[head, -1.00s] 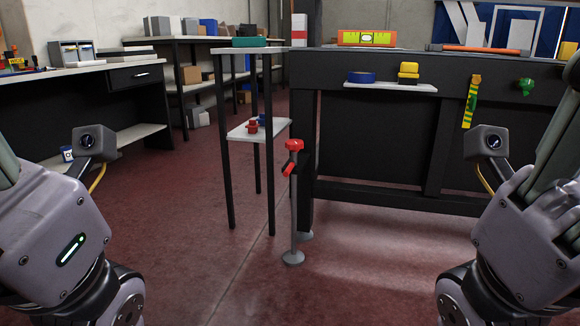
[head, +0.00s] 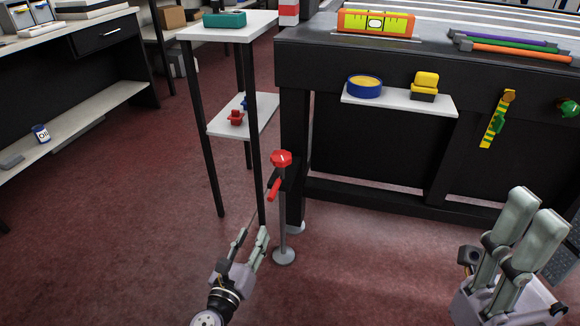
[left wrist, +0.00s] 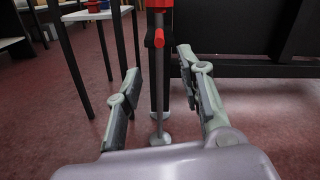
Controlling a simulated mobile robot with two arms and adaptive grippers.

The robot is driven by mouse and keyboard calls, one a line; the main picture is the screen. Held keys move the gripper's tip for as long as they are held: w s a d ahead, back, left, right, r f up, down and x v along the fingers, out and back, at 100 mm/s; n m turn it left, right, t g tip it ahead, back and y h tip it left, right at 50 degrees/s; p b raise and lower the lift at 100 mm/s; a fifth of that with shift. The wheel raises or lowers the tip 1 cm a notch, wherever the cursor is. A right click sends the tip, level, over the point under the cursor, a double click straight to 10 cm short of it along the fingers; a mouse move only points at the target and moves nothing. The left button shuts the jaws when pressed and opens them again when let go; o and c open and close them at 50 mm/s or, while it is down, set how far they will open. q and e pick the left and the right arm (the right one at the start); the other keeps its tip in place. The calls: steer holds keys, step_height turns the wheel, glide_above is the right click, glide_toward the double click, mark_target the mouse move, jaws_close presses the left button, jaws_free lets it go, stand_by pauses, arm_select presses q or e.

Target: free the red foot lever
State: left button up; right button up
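The red foot lever (head: 273,189) is a short red handle angled down from the upper part of a grey post, under a red knob (head: 281,158). The post stands on a round grey foot (head: 284,256) beside the black table's leg. My left gripper (head: 251,230) is low, in front and left of the post. In the left wrist view the lever (left wrist: 159,38) shows beyond the open, empty fingers, roughly centred between them; contact is not visible.
A narrow side stand (head: 226,31) with a low shelf (head: 222,127) stands left of the lever. The black table (head: 300,64) carries a spirit level (head: 376,23); its side shelf (head: 420,100) holds blue tape (head: 364,86) and a yellow-black block (head: 425,86). The left floor is clear.

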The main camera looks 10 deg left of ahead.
mark_target(270, 200)
arm_select(q)
steer(key=w, duration=1.7)
steer(key=shift+d+f+b, duration=0.25)
steer(key=shift+b, duration=0.05)
jaws_close()
